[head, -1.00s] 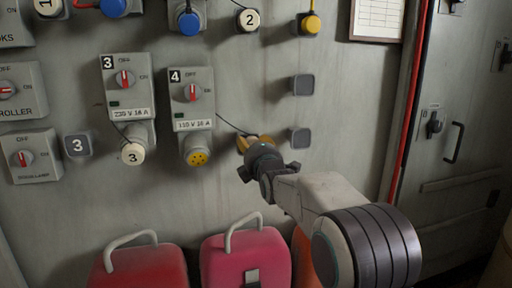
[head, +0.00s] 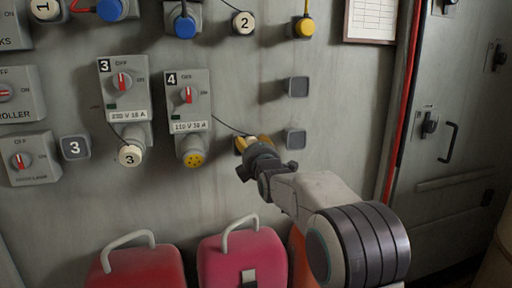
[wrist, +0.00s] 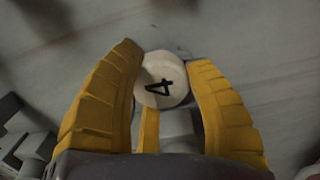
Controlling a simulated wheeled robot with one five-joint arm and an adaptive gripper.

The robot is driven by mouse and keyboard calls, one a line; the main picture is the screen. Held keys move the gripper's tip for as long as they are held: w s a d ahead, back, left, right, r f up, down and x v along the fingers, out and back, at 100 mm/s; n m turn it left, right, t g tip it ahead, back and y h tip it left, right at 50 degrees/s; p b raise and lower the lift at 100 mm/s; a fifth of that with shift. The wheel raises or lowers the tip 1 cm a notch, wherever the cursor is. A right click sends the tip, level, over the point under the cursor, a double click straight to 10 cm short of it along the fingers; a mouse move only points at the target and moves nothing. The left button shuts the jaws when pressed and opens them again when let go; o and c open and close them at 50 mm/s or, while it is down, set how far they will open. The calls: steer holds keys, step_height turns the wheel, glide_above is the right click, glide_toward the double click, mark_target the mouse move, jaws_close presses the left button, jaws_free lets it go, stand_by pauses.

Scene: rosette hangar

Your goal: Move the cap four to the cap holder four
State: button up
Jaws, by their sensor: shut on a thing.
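Cap four is a round off-white cap (wrist: 163,80) marked 4, seen between the yellow fingers in the wrist view. My gripper (wrist: 161,62) is shut on it; in the head view the gripper (head: 251,142) is in front of the wall, and the cap is mostly hidden there. A thin dark cord runs from switch box four (head: 187,100) to the gripper. The box's yellow socket (head: 194,159) is uncovered. Two grey square holders, an upper one (head: 296,87) and a lower one (head: 295,139), sit empty right of the gripper. I cannot read a number on either.
Cap three (head: 130,156) hangs by switch box three (head: 123,90). A grey holder marked 3 (head: 75,147) is at left. A red case (head: 135,270) and a pink case (head: 240,262) stand below. A yellow plug (head: 304,28) sits above the empty holders.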

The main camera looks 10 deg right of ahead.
steer(key=shift+s+a+f+b, duration=0.1)
steer(key=shift+a+f+b, duration=0.15)
steer(key=shift+a+b, duration=0.35)
steer(key=shift+s+d+r, duration=0.1)
steer(key=shift+s+d, duration=0.05)
steer(key=shift+d, duration=0.05)
stand_by(0.9)
steer(key=shift+w, duration=0.25)
stand_by(0.5)
steer(key=shift+r, duration=0.2)
steer(key=shift+d, duration=0.25)
steer(key=shift+d+p, duration=0.35)
steer(key=shift+d, duration=0.15)
steer(key=shift+w+a, duration=0.1)
steer(key=shift+a, duration=0.1)
steer(key=shift+d, duration=0.1)
steer(key=shift+f, duration=0.15)
